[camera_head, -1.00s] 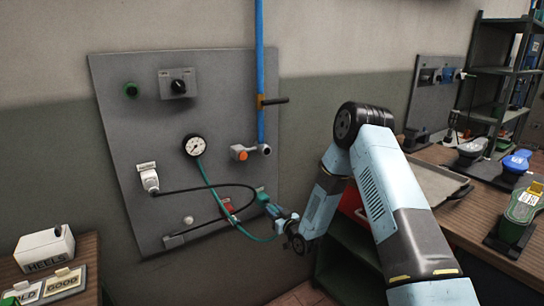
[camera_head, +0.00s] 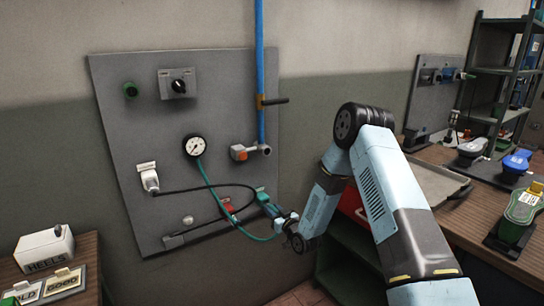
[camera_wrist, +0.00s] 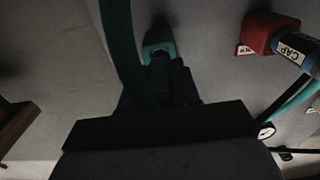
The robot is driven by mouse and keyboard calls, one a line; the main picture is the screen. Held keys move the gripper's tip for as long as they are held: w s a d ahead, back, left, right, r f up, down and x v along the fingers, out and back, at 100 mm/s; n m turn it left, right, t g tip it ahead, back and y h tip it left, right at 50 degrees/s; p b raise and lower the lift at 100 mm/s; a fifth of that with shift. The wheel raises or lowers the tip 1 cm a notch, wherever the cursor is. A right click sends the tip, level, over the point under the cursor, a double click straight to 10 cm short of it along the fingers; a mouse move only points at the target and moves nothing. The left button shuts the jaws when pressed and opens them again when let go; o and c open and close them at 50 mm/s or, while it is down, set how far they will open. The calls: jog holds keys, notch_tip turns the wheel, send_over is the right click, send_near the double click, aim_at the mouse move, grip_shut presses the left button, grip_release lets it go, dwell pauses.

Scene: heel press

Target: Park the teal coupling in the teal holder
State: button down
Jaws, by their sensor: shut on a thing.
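The teal holder (camera_head: 262,196) is fixed low on the right side of the grey wall panel. It shows in the wrist view as a teal block (camera_wrist: 158,46) at the top middle. My gripper (camera_head: 277,215) is shut on the teal coupling (camera_head: 270,209), just below and right of the holder. In the wrist view the coupling (camera_wrist: 160,70) is dark, between my fingers, with its front end at the holder. I cannot tell whether it is inside or only in front of it. The teal hose (camera_head: 215,190) runs from the coupling up to the gauge.
A red holder (camera_wrist: 262,32) with a blue part marked CAP is beside the teal holder. A black cable (camera_head: 210,187) crosses the panel (camera_head: 120,90). A gauge (camera_head: 194,146) and an orange-buttoned valve (camera_head: 240,153) are above. A workbench (camera_head: 460,215) stands at right.

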jog(key=shift+x, duration=1.15)
jog(key=c, duration=0.7)
grip_release()
jog(key=shift+c, duration=0.2)
jog(key=v, duration=1.3)
jog(key=w+d+r+g+h, duration=0.2)
jog(key=d+r+h, duration=0.3)
jog(key=r, duration=0.8)
jog(key=s+d+r+m+g+h, duration=0.1)
jog(key=s+d+r+h, duration=0.1)
jog(key=s+d+r, duration=0.35)
jog(key=s+d+r+m+g+h, duration=0.1)
jog(key=s+d+r, duration=0.15)
jog(key=r, duration=0.55)
jog(key=s+d+r+m+g, duration=0.1)
jog(key=s+d+r, duration=0.1)
jog(key=s, duration=0.8)
jog(key=s+d+r+m+g+h, duration=0.1)
jog(key=s+r, duration=0.4)
jog(key=s, duration=0.6)
jog(key=s+d+r+m+g+h, duration=0.1)
jog(key=s+d+r+m+g, duration=0.1)
jog(key=s, duration=0.8)
notch_tip(320, 180, up, 2)
jog(key=shift+d+r+m+g, duration=0.1)
jog(key=shift+d+m+g, duration=0.3)
jog(key=shift+d+g, duration=0.25)
